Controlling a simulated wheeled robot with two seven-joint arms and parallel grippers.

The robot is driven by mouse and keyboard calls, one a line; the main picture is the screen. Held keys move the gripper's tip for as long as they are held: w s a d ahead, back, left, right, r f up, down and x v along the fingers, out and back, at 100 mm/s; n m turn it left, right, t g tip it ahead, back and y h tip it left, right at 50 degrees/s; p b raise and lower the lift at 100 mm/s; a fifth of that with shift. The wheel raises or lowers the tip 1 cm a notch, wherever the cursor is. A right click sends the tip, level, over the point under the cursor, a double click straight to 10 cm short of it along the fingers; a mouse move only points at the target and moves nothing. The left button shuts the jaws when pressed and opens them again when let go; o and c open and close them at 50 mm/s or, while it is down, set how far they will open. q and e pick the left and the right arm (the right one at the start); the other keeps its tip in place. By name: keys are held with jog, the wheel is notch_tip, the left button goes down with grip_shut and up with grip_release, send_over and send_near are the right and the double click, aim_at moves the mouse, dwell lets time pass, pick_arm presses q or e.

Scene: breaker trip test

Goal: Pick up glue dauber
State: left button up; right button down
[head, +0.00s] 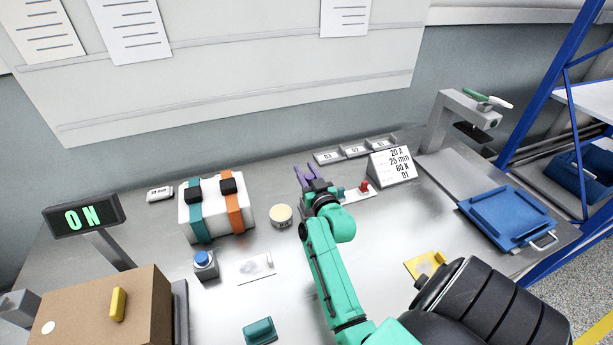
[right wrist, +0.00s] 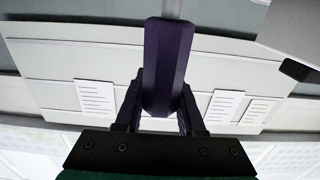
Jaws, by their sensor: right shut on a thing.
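My right gripper (head: 306,174), with purple fingers, is above the back middle of the metal bench. In the right wrist view, its fingers (right wrist: 160,112) are shut on a dark purple handle (right wrist: 168,62) with a pale grey stem (right wrist: 172,9) beyond it. This looks like the glue dauber. In the head view, the held thing cannot be told apart from the purple fingers. A small round pot (head: 281,216) with a cream top stands left of the gripper. My left gripper is not in view.
A white block with teal and orange straps (head: 217,212) stands left of the pot. A sign (head: 392,168) and labelled bins (head: 354,150) are behind right. A grey press stand (head: 440,124) and blue tray (head: 512,216) are farther right. A blue button (head: 204,262) and brown box (head: 105,312) are left.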

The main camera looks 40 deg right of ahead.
notch_tip(320, 180, up, 18)
jog(key=shift+r, duration=0.25)
dwell(1.9)
